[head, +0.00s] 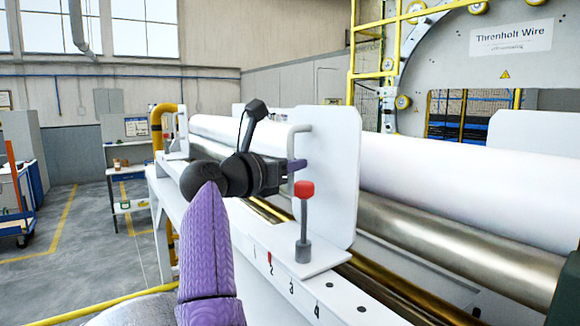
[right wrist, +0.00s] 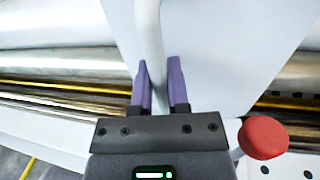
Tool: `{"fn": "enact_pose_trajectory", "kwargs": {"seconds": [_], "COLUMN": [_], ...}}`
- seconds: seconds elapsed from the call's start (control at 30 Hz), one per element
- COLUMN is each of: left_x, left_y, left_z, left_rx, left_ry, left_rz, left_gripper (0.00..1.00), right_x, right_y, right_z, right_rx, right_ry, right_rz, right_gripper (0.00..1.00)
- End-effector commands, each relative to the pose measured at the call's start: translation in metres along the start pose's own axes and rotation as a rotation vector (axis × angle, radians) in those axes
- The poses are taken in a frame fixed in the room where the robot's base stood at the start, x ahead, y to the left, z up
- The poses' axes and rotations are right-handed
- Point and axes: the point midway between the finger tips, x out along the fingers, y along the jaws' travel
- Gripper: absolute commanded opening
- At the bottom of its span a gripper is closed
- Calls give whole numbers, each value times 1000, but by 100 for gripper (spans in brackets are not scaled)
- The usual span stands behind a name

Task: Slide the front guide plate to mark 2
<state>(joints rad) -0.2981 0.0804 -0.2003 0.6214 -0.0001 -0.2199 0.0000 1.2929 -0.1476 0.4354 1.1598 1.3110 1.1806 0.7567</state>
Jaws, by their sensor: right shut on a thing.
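The front guide plate (head: 337,165) is a white upright panel on a foot over the rail; it also shows in the right wrist view (right wrist: 225,45). Its grey bar handle (head: 293,150) faces my right gripper (head: 295,165), whose purple fingers are shut around the bar (right wrist: 150,35). A red-knobbed pin (head: 303,215) stands on the foot; the knob shows in the right wrist view (right wrist: 263,138). The scale (head: 280,277) shows 1 to 4. A small red tick is beside the 2, close to the foot's edge. My left gripper is out of view.
A large white roll (head: 470,200) and a metal roller (head: 460,255) run behind the plate. Another guide plate (head: 180,130) stands at the rail's far end. A yellow-framed machine (head: 480,60) stands at the back right. Open floor (head: 85,250) lies left.

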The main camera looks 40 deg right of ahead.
Motion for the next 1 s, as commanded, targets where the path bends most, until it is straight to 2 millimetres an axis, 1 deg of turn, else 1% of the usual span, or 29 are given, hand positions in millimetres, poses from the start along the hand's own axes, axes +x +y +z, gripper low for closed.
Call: {"fn": "enact_pose_trajectory", "kwargs": {"seconds": [0.3, 0.33, 0.37, 0.4, 0.47, 0.67, 0.77, 0.87, 1.0], "left_x": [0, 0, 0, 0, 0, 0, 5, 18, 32], "left_y": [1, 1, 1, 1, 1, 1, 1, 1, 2], "left_z": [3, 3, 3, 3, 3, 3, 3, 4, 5], "left_rx": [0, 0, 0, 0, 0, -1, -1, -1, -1], "left_ry": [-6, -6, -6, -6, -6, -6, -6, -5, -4], "left_rz": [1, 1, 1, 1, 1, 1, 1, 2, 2], "left_gripper": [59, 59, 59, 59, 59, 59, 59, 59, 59], "right_x": [0, 0, 0, 0, 0, 0, -6, -29, -65], "right_y": [0, 0, 0, 0, 0, 0, 1, 1, 1], "right_z": [0, 0, 0, 0, 0, 0, -2, -6, -5], "right_rx": [1, 1, 1, 1, 0, 0, 0, 2, 1], "right_ry": [1, 1, 1, 1, 1, 2, 2, 1, 2], "right_rz": [1, 1, 1, 1, 1, 0, 2, 6, 5], "right_gripper": [0, 24, 31, 39, 52, 53, 53, 53, 53]}}
